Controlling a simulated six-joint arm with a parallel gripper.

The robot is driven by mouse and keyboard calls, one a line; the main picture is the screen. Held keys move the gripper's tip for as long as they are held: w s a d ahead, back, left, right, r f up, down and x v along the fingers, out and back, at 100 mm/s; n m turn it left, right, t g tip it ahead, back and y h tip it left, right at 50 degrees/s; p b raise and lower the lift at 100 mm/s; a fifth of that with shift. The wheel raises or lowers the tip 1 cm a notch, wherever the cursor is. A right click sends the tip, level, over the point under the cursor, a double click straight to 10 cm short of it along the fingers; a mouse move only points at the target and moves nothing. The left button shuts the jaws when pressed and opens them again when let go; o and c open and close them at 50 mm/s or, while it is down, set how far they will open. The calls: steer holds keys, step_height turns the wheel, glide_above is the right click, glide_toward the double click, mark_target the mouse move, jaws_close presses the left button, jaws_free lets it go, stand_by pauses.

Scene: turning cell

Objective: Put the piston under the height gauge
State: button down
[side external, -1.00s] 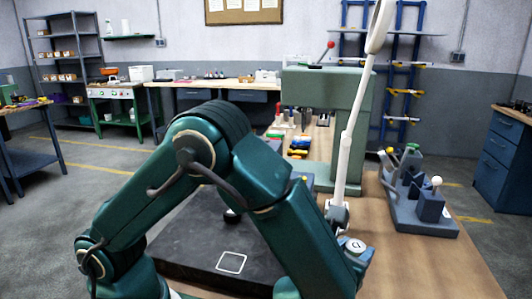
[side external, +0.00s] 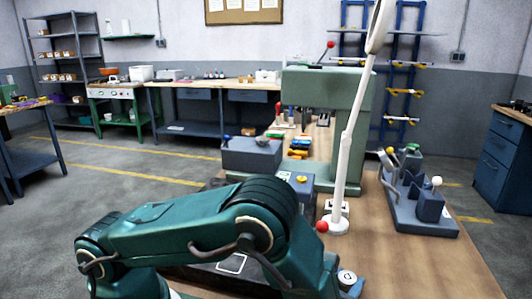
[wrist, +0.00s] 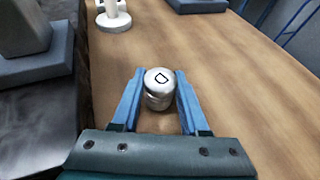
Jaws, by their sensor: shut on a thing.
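The piston (wrist: 158,88) is a short silver-grey cylinder with a dark outlined mark on its top. In the wrist view my gripper (wrist: 159,98) has its two blue fingers shut on the piston's sides. The piston's top (side external: 347,276) also shows in the side view near the bottom, right of the dark slab, with a blue finger of my gripper (side external: 352,286) beside it. I cannot tell whether the piston touches the table. I cannot tell which fixture is the height gauge; a grey column on a block (wrist: 25,35) stands on the dark slab at upper left.
A white stand (side external: 339,224) with a tall post and a red ball (side external: 322,226) are behind my arm. The dark slab (side external: 205,277) has a white square outline (side external: 233,263). A green C-frame (side external: 345,95) and a grey lever fixture (side external: 425,215) stand farther back. Bare wood lies at right.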

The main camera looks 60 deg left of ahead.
mark_target(344, 284)
steer(key=shift+f, duration=0.1)
steer(key=shift+c, duration=2.1)
jaws_free()
steer(key=v, duration=0.6)
steer(key=shift+d, duration=0.15)
steer(key=shift+o, duration=0.5)
steer(key=shift+v, duration=0.8)
